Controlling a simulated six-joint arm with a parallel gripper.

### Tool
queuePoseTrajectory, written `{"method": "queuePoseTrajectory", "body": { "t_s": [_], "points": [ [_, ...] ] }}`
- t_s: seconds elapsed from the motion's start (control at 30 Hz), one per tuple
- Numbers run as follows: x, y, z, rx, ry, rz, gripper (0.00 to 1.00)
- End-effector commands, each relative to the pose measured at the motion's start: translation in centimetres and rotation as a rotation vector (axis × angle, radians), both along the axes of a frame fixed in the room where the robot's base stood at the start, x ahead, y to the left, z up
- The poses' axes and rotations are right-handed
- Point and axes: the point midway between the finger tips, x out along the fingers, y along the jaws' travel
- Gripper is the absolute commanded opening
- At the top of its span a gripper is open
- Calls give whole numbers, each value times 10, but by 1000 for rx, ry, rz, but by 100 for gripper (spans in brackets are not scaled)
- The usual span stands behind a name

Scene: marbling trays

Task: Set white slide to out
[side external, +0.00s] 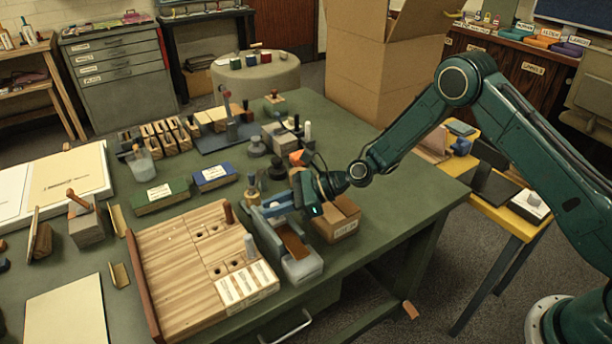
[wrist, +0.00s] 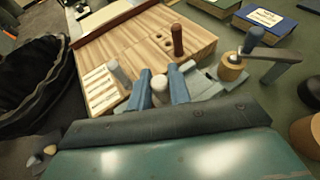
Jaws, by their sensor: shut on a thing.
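My gripper (wrist: 160,90) has its two blue fingers closed around a pale, rounded knob (wrist: 160,97), which looks like the white slide's handle. In the side external view my gripper (side external: 268,209) reaches in from the right over a grey-blue tray (side external: 303,268), and the knob is hidden there. The wooden board (side external: 185,262) lies just left of the tray. It carries a grey peg (side external: 250,247), a brown peg (side external: 228,212), holes and a patch of white labels (side external: 243,285). The slide's track and end positions cannot be made out.
The table's front edge is near the tray.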

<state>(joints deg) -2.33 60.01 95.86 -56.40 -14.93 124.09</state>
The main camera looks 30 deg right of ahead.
Motion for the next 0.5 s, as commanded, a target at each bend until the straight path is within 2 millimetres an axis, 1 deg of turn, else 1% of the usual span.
{"method": "queuePoseTrajectory", "body": {
  "t_s": [0.3, 0.33, 0.37, 0.4, 0.43, 0.5],
  "points": [
    [-1, 0, 1, 0, -2, 0, 0],
    [-1, 0, 1, 0, -2, 0, 23],
    [-1, 0, 1, 0, -2, 0, 29],
    [-1, 0, 1, 0, -2, 0, 37],
    [-1, 0, 1, 0, -2, 1, 41],
    [-1, 0, 0, 0, -1, 0, 41]
  ]
}}
